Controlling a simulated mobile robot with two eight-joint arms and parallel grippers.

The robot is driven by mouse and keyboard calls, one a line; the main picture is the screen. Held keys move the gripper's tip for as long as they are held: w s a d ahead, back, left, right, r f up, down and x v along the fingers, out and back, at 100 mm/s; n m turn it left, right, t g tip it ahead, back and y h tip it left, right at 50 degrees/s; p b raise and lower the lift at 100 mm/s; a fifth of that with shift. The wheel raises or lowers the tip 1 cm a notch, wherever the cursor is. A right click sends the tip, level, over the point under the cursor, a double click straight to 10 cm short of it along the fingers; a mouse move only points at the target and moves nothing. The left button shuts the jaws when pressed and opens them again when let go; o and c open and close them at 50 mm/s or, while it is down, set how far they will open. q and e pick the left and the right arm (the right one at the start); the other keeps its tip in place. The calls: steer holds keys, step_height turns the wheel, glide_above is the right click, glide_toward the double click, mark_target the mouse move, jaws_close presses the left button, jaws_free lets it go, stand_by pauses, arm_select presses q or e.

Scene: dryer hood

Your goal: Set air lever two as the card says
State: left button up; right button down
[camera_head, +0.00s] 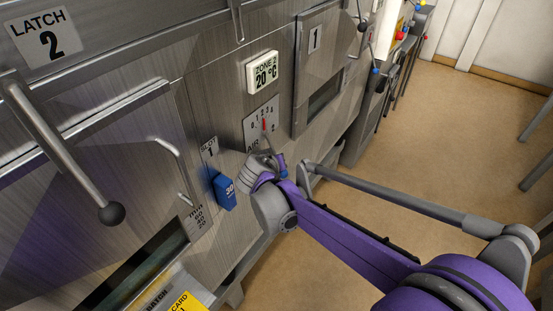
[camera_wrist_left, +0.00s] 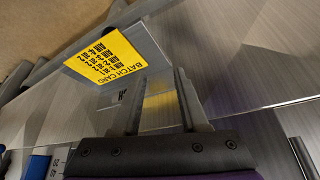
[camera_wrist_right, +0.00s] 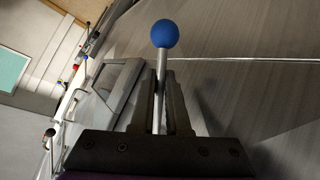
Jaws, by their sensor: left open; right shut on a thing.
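The air plate (camera_head: 262,122) has a 0 to 4 scale, a red pointer and a partly covered AIR 2 label. The pointer sits near the middle of the scale; its exact mark is unclear. My right gripper (camera_head: 268,165) is just below the plate. In the right wrist view my right gripper (camera_wrist_right: 161,100) is shut on the lever's thin metal rod, below its blue ball (camera_wrist_right: 165,33). My left gripper (camera_wrist_left: 160,100) is open and empty, near the yellow batch card (camera_wrist_left: 105,55). The card's rows look upside down and are too small to read surely. The card's edge (camera_head: 187,303) shows in the head view.
A blue block marked 30 (camera_head: 224,191) sits left of my right gripper. A ZONE 2 display (camera_head: 263,73) reads 20 °C above the air plate. The latch 2 lever (camera_head: 60,155) sticks out at left. Open floor (camera_head: 420,130) lies to the right.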

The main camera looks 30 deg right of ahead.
steer(key=c, duration=0.9)
jaws_free()
steer(key=p+v, duration=0.1)
steer(key=v, duration=1)
steer(key=s+a+f+n+y, duration=0.1)
steer(key=s+a+f+y, duration=0.1)
steer(key=s+a+f, duration=0.1)
steer(key=s+a+f+n+g+y+p, duration=0.1)
steer(key=s+a+f+y, duration=0.2)
steer(key=s+f, duration=0.2)
steer(key=s+a+f+n+g+y, duration=0.1)
steer(key=s+a+f+n+y, duration=0.1)
steer(key=s, duration=0.7)
steer(key=shift+s+a+f+y, duration=0.1)
steer(key=shift+a+f+y, duration=0.15)
steer(key=shift+f, duration=0.3)
steer(key=shift+a+f+y, duration=0.25)
steer(key=shift+f, duration=0.3)
